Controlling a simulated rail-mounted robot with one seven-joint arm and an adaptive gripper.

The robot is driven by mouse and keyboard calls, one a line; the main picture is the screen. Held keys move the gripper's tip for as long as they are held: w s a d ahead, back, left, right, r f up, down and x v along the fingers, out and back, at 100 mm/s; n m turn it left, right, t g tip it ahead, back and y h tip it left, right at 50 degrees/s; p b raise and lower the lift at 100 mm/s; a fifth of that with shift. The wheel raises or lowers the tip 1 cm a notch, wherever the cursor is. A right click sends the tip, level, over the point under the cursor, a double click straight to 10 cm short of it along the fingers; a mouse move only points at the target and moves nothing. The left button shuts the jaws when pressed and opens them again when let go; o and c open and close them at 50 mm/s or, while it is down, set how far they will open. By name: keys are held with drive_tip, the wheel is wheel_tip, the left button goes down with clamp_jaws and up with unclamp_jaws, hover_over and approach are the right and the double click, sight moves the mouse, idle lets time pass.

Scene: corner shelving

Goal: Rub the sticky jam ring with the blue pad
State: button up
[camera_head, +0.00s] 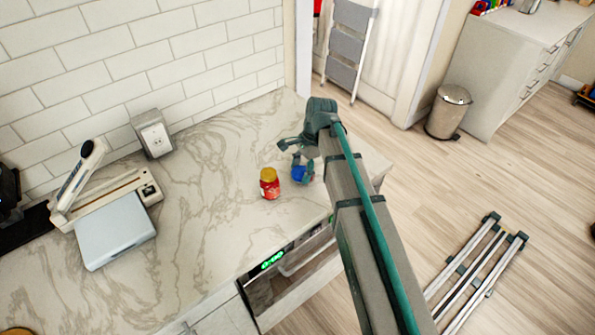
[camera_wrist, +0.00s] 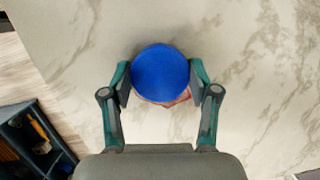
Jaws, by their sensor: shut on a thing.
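My gripper (camera_wrist: 160,83) is shut on the round blue pad (camera_wrist: 160,72), with one finger at each side of it. In the head view the blue pad (camera_head: 299,175) shows low over the marble counter, near its right end. A reddish patch (camera_wrist: 179,100), apparently part of the jam ring, peeks out past the pad's lower edge in the wrist view. The pad hides the rest of it. I cannot tell whether the pad touches the counter.
A red jar with a yellow lid (camera_head: 269,185) stands just left of my gripper. A scale-like device (camera_head: 115,228) and a wall socket box (camera_head: 153,135) are farther left. The marble counter (camera_head: 210,220) between is clear.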

sight(315, 169)
drive_tip(key=shift+w+d+p, duration=0.4)
drive_tip(key=shift+w+d, duration=0.5)
drive_tip(key=shift+d, duration=0.2)
drive_tip(key=shift+w+d+p, duration=0.35)
drive_tip(key=shift+w+d, duration=0.55)
drive_tip(key=shift+d, duration=0.2)
drive_tip(key=shift+s+a+p, duration=0.55)
drive_tip(key=shift+s+a, duration=0.65)
drive_tip(key=shift+a, duration=0.3)
drive_tip(key=shift+s+a+p, duration=0.55)
drive_tip(key=shift+s+a, duration=0.65)
drive_tip(key=shift+a, duration=0.25)
drive_tip(key=shift+f, duration=0.1)
drive_tip(key=shift+w+d, duration=0.1)
drive_tip(key=shift+w+d+p, duration=0.4)
drive_tip(key=shift+w+d, duration=0.8)
drive_tip(key=shift+d, duration=0.25)
drive_tip(key=shift+w+d+p, duration=0.4)
drive_tip(key=shift+w+d, duration=0.75)
drive_tip(key=shift+d, duration=0.3)
drive_tip(key=shift+s, duration=0.1)
